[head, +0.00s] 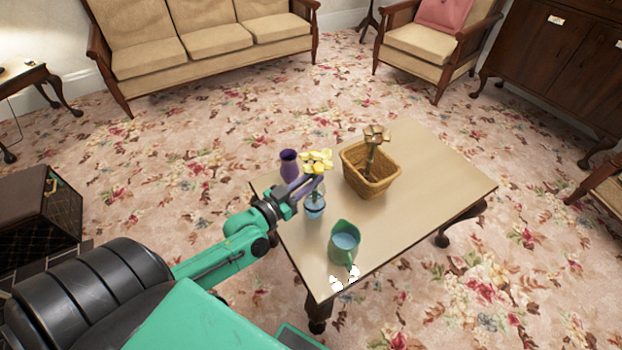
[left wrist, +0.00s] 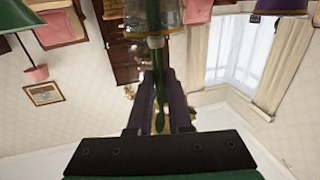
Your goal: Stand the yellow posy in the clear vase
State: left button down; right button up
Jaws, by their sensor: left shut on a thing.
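The yellow posy (head: 317,160) is upright over the clear vase (head: 315,208), which stands near the left edge of the table and has blue water in it. My left gripper (head: 318,182) is shut on the posy's stem, just below the blooms. In the left wrist view the green stem (left wrist: 161,98) lies between my left fingers (left wrist: 163,78). Its far part overlaps the clear vase (left wrist: 168,16) at the top of that picture and seems to be inside the glass; how deep I cannot tell. My right gripper is not in view.
A purple vase (head: 289,167) stands close behind my left gripper. A wicker basket (head: 371,180) holding a brown flower-shaped thing (head: 374,140) is to the right. A green jug (head: 343,242) with water and small white pieces (head: 345,279) are in front. The right part of the table (head: 440,175) is clear.

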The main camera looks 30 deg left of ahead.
pick_arm(q)
jog(key=c, duration=0.8)
grip_release()
jog(key=shift+o, duration=0.2)
jog(key=p+v, duration=0.1)
jog(key=v, duration=1.3)
jog(key=shift+s+p, duration=0.25)
jog(key=shift+p, duration=0.05)
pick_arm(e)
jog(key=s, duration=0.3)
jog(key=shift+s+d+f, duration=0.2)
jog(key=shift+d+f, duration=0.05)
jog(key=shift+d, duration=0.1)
pick_arm(q)
jog(key=shift+a, duration=0.1)
